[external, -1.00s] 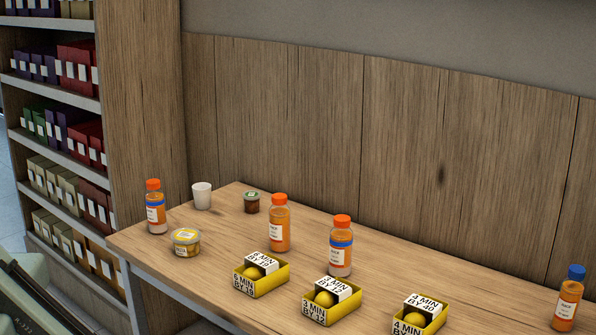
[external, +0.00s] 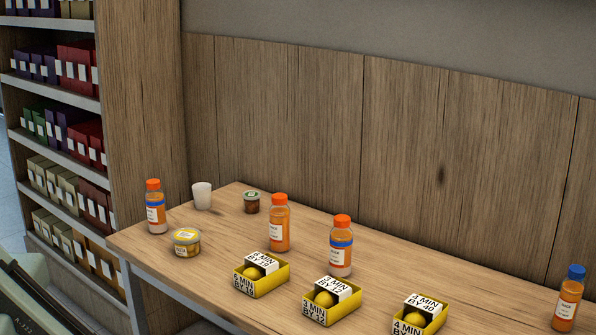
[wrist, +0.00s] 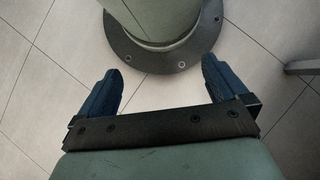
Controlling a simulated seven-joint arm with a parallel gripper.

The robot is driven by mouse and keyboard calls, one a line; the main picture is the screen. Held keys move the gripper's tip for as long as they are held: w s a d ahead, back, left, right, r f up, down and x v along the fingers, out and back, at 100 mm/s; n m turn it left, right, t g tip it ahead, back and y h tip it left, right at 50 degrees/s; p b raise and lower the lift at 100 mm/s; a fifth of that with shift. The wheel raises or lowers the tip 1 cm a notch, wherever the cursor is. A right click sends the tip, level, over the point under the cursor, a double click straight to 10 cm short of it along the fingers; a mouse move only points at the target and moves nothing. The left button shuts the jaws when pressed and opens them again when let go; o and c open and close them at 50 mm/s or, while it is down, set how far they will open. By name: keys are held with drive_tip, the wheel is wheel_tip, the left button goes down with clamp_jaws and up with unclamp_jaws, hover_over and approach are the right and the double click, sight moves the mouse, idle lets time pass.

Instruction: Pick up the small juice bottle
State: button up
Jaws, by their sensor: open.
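Several juice bottles stand upright on the wooden table in the external view. One with an orange cap and blue band (external: 155,214) is at the left end. A plain orange-capped bottle (external: 280,228) stands near the middle. Another orange-capped bottle with a blue band (external: 341,258) is right of it. A blue-capped bottle (external: 568,300) is at the far right. They look close in size; I cannot tell for sure which is the small one. My gripper (wrist: 161,66) shows only in the wrist view, open and empty, above the tiled floor, away from the bottles.
Yellow boxes with lemons and cards (external: 262,283) line the table's front, with two more to the right. A white cup (external: 202,196), a small dark jar (external: 252,203) and a yellow tub (external: 186,243) stand at the left. A wooden wall (external: 410,170) backs the table.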

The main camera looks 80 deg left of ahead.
drive_tip(key=shift+c, duration=0.5)
drive_tip(key=shift+c, duration=0.5)
drive_tip(key=shift+w, duration=0.15)
